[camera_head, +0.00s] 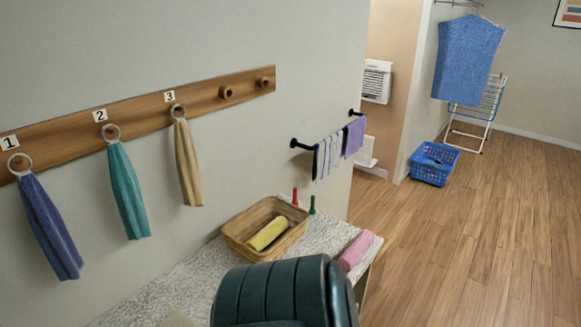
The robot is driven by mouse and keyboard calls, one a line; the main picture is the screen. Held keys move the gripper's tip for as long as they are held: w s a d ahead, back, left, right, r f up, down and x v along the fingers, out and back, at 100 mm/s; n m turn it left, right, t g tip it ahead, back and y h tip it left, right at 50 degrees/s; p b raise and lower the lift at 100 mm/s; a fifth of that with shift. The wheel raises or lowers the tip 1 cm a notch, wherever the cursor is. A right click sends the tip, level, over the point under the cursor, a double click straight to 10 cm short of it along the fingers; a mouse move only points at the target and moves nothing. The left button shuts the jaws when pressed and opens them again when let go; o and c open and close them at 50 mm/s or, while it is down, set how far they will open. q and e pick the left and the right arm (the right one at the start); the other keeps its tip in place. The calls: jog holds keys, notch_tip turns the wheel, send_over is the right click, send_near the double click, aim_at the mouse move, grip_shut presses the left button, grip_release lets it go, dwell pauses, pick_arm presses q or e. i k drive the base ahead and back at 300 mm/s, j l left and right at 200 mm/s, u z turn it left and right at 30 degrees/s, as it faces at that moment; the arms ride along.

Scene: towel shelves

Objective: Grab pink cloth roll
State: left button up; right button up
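The pink cloth roll (355,250) lies on the right edge of the light speckled shelf top (180,289), at the lower middle. Its near end is close to or partly behind a large dark green ribbed shape that rises from the bottom edge; I cannot tell whether they touch. Neither of my grippers shows in the head view.
A wicker basket (235,247) holding a yellow roll (268,233) stands left of the pink roll. Red (295,196) and green (312,205) pegs stand behind it. Towels hang from a wall rack (240,91) and a black bar. The wooden floor (480,230) right is clear.

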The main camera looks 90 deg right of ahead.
aim_at(350, 259)
jog(key=k+l, duration=0.1)
jog(key=k, duration=0.3)
jog(key=z, duration=3.25)
